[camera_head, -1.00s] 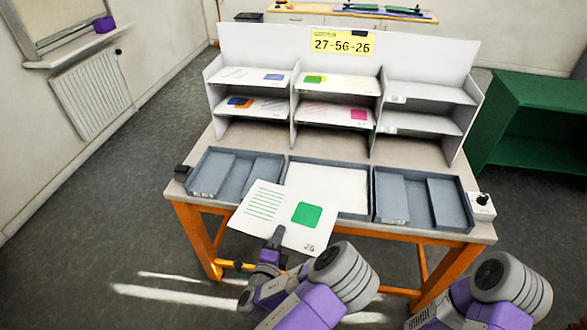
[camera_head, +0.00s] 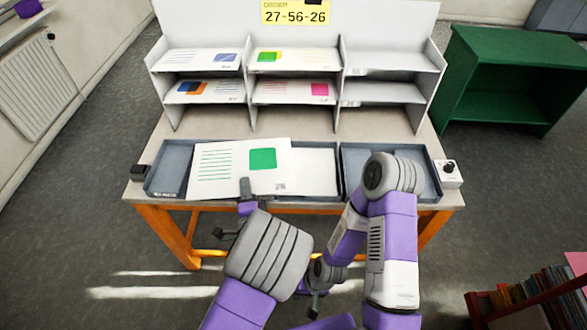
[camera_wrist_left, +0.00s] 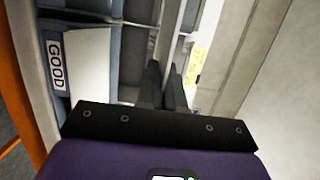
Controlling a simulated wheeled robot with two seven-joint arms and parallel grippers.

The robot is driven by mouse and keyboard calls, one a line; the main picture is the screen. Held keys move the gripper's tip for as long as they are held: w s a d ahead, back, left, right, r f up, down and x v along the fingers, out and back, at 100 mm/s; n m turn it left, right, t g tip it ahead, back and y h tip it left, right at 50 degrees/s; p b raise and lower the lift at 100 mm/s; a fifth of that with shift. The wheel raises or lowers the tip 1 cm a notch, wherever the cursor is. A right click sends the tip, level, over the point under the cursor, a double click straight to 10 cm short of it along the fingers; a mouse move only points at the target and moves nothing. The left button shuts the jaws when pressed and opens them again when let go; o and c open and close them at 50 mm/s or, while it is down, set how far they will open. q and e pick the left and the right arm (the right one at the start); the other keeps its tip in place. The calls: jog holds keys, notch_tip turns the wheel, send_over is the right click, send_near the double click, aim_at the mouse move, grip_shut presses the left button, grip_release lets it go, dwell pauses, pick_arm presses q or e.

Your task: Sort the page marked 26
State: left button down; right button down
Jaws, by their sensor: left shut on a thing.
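The page marked 26 (camera_head: 222,160) is white, with green lines on its left and a green square on its right. My left gripper (camera_head: 246,187) is shut on its near edge and holds it over the left and middle trays. In the left wrist view the fingers (camera_wrist_left: 165,85) are close together; the page is hard to make out. My right gripper (camera_head: 314,302) hangs low in front of the table, too small to tell open or shut. The yellow order sign (camera_head: 295,13) reads 27-56-26.
The shelf unit (camera_head: 250,100) has pages in its left and middle compartments; the right ones look empty. Left tray (camera_head: 165,172), middle tray (camera_head: 318,165) and right tray (camera_head: 428,165) line the front. A GOOD label (camera_wrist_left: 56,65) shows in the wrist view. A knob box (camera_head: 448,172) stands right.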

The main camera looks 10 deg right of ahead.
pick_arm(q)
notch_tip(320, 180, up, 6)
jog(key=r+m+h+p, duration=0.1)
jog(key=h, duration=0.1)
send_over(294, 189)
jog(key=shift+f, duration=0.25)
jog(key=shift+s+d+r, duration=0.1)
jog(key=shift+d+r, duration=0.1)
jog(key=shift+r+p, duration=0.3)
jog(key=shift+p, duration=0.05)
jog(key=shift+f+n+b, duration=0.15)
jog(key=shift+n+b, duration=0.3)
jog(key=shift+n, duration=0.05)
jog(key=n+g+b, duration=0.1)
jog(key=n+b, duration=0.2)
jog(key=n, duration=0.2)
jog(key=shift+a+f, duration=0.1)
jog(key=shift+a, duration=0.05)
jog(key=shift+n+b, duration=0.5)
jog(key=shift+n, duration=0.5)
jog(key=shift+r, duration=0.2)
